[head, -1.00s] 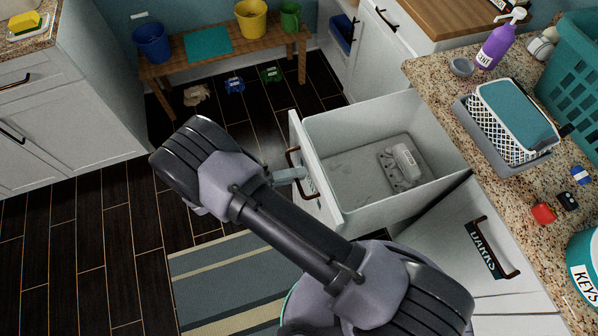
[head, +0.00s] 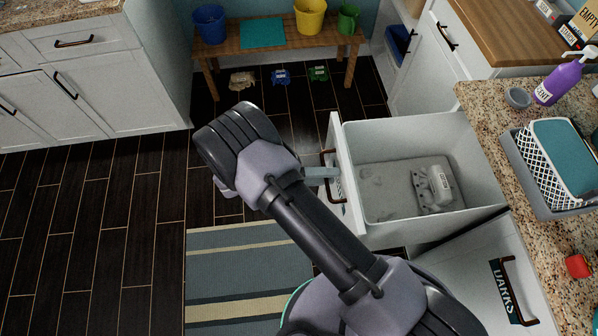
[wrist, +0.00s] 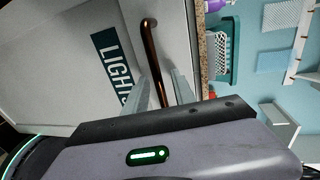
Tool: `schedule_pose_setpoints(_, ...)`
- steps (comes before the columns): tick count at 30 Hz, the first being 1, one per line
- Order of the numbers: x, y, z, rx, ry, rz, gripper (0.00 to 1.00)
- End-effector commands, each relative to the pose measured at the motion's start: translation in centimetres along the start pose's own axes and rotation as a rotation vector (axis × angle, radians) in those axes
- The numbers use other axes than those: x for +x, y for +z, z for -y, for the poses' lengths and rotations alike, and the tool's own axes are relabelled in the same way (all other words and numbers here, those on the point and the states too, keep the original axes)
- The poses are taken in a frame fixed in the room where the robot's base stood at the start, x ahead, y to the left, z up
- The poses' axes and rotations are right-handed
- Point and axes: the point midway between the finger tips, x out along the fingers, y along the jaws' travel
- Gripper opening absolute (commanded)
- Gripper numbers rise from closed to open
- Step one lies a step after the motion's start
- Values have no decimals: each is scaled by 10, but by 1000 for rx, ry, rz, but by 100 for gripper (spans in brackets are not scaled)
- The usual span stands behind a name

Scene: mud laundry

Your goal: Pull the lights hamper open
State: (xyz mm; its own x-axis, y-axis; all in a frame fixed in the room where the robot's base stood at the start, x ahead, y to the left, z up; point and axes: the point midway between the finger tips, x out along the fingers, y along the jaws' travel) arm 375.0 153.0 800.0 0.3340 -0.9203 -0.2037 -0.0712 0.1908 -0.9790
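The lights hamper (head: 425,132) is a white pull-out bin at the right of the head view, standing well out from the cabinet. Its front panel carries a dark bar handle (head: 328,165). The wrist view shows the teal label (wrist: 112,70) reading LIGHTS and the bronze handle (wrist: 152,50). My gripper (head: 325,172) is at the handle. In the wrist view its two pale fingers (wrist: 163,75) stand on either side of the bar, with a gap showing on the right side, so it looks open around the handle.
A grey lumpy thing (head: 436,185) lies inside the hamper. The DARKS hamper (head: 478,275) is closed beside it, under a speckled counter (head: 480,95). A striped rug (head: 230,245) lies on the dark floor (head: 120,220). A wooden bench (head: 285,43) stands at the back.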

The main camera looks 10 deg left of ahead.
Motion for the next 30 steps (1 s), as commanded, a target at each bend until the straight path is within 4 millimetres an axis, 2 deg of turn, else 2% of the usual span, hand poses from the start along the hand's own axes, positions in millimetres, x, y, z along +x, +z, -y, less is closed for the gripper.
schedule_pose_setpoints(5,-19,0,1,1,0,3,31)
schedule_pose_setpoints(15,-106,0,0,3,1,5,31)
schedule_pose_setpoints(21,-151,0,-1,2,3,3,31)
schedule_pose_setpoints(25,-167,0,-1,1,0,2,31)
schedule_pose_setpoints(30,-174,0,0,1,1,1,31)
